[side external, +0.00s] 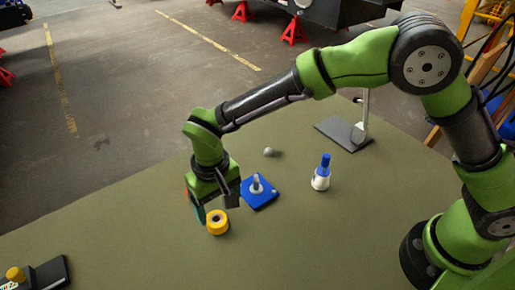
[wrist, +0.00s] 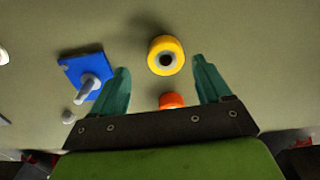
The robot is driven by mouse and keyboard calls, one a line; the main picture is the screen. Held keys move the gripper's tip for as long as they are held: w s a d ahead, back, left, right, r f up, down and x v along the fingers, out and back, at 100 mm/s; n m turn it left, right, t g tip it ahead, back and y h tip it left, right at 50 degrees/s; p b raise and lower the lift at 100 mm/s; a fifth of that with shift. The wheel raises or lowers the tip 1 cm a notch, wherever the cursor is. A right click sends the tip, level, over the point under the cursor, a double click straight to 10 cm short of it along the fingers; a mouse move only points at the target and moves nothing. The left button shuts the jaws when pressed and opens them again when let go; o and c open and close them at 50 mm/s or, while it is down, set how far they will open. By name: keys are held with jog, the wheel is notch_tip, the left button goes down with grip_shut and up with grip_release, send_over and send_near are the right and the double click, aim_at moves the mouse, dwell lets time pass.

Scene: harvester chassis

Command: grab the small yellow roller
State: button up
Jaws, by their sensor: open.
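The small yellow roller (side external: 217,222) is a short yellow cylinder with a dark hole in a pale core, lying on the green table top. In the wrist view the yellow roller (wrist: 165,56) lies between the two teal fingers, a little beyond their tips and nearer the middle. My gripper (side external: 213,205) points down close above and beside the roller. In the wrist view my gripper (wrist: 163,72) is open with nothing held. I cannot tell its exact height above the table.
A blue plate with a grey peg (side external: 259,192) lies just right of my gripper. A white and blue bottle-like piece (side external: 321,175), a small grey ball (side external: 269,152) and a dark stand (side external: 345,132) are farther right and back. An orange piece (wrist: 171,100) shows near my gripper's base. The table's front is mostly clear.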

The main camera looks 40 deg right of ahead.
aim_at(217, 218)
jog(key=f, duration=0.5)
jog(key=shift+w+a, duration=0.2)
jog(key=shift+a, duration=0.15)
jog(key=c, duration=1.1)
